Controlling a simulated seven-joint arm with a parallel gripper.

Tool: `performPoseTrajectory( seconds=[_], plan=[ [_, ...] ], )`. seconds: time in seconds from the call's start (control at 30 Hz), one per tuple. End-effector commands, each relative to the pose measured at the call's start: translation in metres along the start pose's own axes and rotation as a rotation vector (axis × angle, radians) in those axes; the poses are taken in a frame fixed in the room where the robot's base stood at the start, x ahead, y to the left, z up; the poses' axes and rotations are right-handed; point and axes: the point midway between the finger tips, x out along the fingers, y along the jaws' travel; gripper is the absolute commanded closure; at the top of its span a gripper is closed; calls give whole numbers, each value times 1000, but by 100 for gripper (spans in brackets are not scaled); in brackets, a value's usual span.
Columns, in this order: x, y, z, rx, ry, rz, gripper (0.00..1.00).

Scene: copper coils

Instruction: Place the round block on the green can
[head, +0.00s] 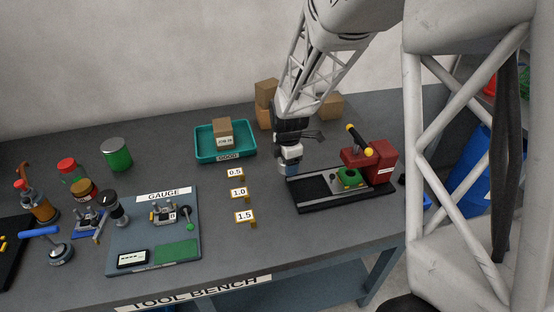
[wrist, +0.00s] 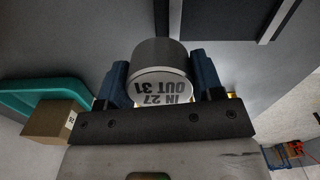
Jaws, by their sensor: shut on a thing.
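The round block (wrist: 158,52) is a grey cylinder with a pale end face printed "IN 27 OUT 31". In the wrist view it sits between the two blue fingers of my gripper (wrist: 160,76), which is shut on it. In the head view my gripper (head: 289,158) is right of the bench's middle, beside the left end of the black fixture; the block is hard to make out there. The green can (head: 118,159) stands upright at the back left of the bench, with a grey top, well to the left of my gripper. The can is not visible in the wrist view.
A teal tray (head: 206,158) with a brown box (head: 222,130) lies between can and gripper. Cardboard boxes (head: 266,94) stand behind the gripper. A black fixture with a red block (head: 383,162) is at right. A gauge board (head: 190,256) and a red-capped jar (head: 70,170) are near the can.

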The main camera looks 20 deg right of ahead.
Motion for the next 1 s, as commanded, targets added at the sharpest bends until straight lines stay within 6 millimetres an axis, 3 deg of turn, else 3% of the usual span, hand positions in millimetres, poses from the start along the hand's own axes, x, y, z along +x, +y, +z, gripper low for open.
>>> performPoseTrajectory(
  seconds=[0.37,0.57,0.77,1.0],
  plan=[
    [-1,2,-2,0,0,1,69],
    [-4,13,-14,-3,0,2,69],
    [-12,35,-41,-5,0,1,69],
    [-23,66,-87,-6,0,0,69]
  ],
)
